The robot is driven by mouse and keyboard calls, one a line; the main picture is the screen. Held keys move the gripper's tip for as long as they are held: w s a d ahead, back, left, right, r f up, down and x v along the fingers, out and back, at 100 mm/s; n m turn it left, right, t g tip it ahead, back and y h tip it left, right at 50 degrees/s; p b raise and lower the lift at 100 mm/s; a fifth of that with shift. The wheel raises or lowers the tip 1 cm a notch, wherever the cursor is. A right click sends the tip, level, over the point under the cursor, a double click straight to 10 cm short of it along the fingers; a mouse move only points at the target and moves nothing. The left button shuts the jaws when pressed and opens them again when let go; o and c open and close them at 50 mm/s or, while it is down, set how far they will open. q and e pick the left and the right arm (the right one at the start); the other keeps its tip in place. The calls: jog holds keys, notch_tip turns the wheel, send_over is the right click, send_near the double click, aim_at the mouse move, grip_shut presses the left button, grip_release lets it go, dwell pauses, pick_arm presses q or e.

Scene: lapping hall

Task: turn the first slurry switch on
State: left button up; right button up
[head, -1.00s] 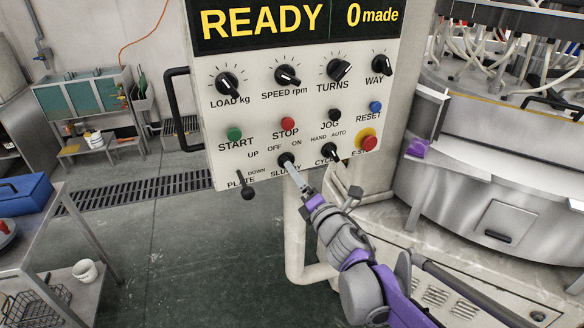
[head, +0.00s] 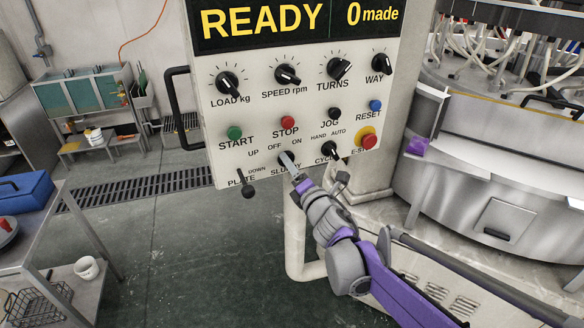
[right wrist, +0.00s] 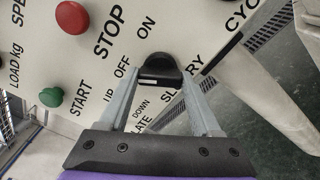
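The slurry switch is a black rotary knob (right wrist: 160,68) on the white control panel, between the OFF and ON marks and above the word SLURRY. In the head view the knob (head: 282,159) is mostly hidden by my right gripper (head: 289,162), whose fingertips are at it. In the right wrist view my right gripper (right wrist: 159,88) is open. Its two fingers stand on either side of the knob, with a gap visible between them and it. I cannot tell which mark the knob points to. My left gripper is not in view.
The panel also bears a black plate lever (head: 248,186), a cycle knob (head: 329,149), a red emergency stop (head: 369,142), and green START (head: 235,133) and red STOP (head: 288,122) buttons. A steel machine (head: 480,190) stands right.

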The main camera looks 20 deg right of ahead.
jog(key=c, duration=0.5)
pick_arm(q)
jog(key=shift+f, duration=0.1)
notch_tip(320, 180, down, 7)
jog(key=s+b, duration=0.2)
jog(key=b, duration=0.3)
jog(key=shift+b, duration=0.3)
pick_arm(e)
jog(key=shift+m, duration=6)
jog(key=o, duration=1.4)
jog(key=shift+c, duration=0.2)
